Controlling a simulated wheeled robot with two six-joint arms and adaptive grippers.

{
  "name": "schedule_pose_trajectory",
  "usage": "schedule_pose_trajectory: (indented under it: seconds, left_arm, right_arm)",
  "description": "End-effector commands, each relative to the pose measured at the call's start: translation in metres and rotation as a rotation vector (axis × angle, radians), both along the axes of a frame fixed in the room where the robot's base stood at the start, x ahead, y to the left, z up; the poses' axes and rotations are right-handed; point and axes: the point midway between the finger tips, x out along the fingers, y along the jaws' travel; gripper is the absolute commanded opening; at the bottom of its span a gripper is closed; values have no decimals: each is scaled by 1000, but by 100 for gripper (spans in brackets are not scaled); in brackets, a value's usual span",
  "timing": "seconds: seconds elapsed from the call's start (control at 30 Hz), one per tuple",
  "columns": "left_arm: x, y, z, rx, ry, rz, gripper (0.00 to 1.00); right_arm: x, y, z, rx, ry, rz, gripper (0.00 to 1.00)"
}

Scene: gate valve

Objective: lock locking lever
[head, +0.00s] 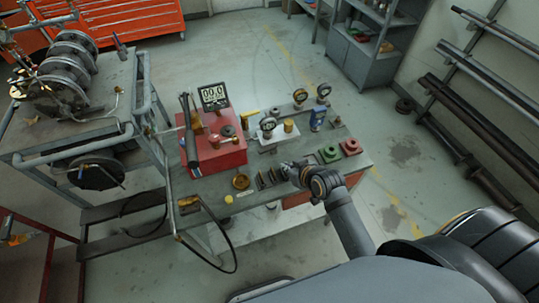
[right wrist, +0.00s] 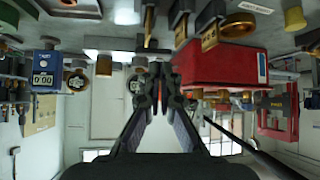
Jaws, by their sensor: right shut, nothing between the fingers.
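I cannot make out for certain which part is the locking lever. A flanged metal valve assembly (head: 68,75) lies on the grey cart at the left, with a small pale handle-like part (head: 118,91) beside it. My right gripper (head: 288,168) is over the front of the workbench, beside a row of small dark blocks. In the right wrist view its fingers (right wrist: 159,84) are together with nothing between them. The red box-shaped unit (head: 217,155) stands on the bench left of it and also shows in the right wrist view (right wrist: 216,65). My left gripper is not in view.
Pipe racks (head: 480,120) line the right wall.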

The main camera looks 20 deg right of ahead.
Motion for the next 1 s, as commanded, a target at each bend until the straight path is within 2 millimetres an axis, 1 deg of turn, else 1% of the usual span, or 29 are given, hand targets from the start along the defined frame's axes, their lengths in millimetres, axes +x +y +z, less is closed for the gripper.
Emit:
schedule_pose_trajectory:
  seconds: [0.17, 0.27, 0.5, 0.6, 0.7, 0.8, 0.9, 1.0]
  left_arm:
    - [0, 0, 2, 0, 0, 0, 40]
    - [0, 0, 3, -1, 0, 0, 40]
    - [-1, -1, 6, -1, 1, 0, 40]
    - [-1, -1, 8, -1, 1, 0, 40]
    - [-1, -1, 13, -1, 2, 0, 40]
    - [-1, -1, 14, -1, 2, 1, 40]
    - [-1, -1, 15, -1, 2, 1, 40]
    - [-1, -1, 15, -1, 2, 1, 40]
  right_arm:
    - [9, 2, -9, 2, 4, -3, 0]
    - [23, 5, -21, 3, 5, -3, 0]
    - [61, 14, -57, 1, 5, -2, 0]
    - [76, 18, -68, 2, 3, -2, 0]
    - [93, 21, -65, 2, 2, -2, 0]
    - [103, 23, -67, 0, 4, -2, 0]
    - [109, 24, -67, -1, 4, -1, 0]
    - [110, 25, -68, -2, 5, -2, 0]
